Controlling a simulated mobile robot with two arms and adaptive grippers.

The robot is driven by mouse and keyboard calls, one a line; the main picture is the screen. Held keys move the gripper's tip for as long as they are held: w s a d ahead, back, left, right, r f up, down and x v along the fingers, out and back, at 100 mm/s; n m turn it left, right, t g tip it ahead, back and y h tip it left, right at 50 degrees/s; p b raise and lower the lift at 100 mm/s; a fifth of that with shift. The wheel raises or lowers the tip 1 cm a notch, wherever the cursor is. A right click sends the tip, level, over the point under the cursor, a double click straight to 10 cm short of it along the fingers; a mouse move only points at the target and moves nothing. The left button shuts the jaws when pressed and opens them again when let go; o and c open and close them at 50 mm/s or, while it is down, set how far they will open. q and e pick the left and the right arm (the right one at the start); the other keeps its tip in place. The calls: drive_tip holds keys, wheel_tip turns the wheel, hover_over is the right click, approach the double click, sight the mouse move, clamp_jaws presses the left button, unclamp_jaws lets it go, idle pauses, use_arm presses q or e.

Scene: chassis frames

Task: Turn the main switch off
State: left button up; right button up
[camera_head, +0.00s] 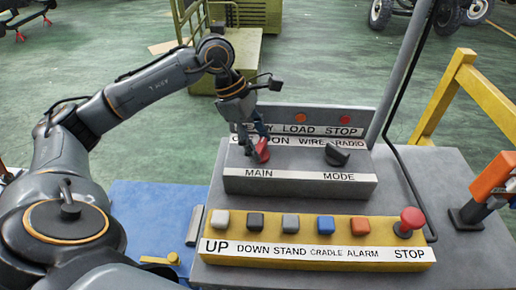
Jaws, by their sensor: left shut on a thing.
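The main switch (263,151) is a red knob on the grey box above the word MAIN, seen in the head view. My left gripper (256,142) comes down from above and is shut on this red knob. The fingers hide part of the knob and part of the label behind it, so its exact turn is hard to read. My right gripper does not show.
A black mode knob (338,154) sits right of the main switch. In front is a yellow button panel (300,262) with several square buttons and a red stop button (410,220). An orange handle (494,177) stands at the right edge. A yellow rail (470,80) rises behind.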

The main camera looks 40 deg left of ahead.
use_arm(q)
drive_tip(key=n+b, duration=0.1)
drive_tip(key=n+t+b, duration=0.1)
drive_tip(key=shift+s+f+n+y, duration=0.1)
drive_tip(key=shift+f+n+y, duration=0.1)
drive_tip(key=shift+n+y, duration=0.15)
drive_tip(key=n+t+b, duration=0.1)
drive_tip(key=n, duration=0.2)
drive_tip(key=shift+s+d+n+y+b, duration=0.1)
drive_tip(key=shift+n+y+b, duration=0.25)
drive_tip(key=shift+b, duration=0.05)
drive_tip(key=n+y+b, duration=0.1)
drive_tip(key=n, duration=0.2)
drive_tip(key=shift+d+r+t, duration=0.1)
drive_tip(key=shift+r+t, duration=0.05)
drive_tip(key=shift+t, duration=0.25)
drive_tip(key=shift+n+y, duration=0.5)
drive_tip(key=shift+n, duration=0.8)
drive_tip(key=o, duration=1.2)
drive_tip(key=shift+c, duration=0.2)
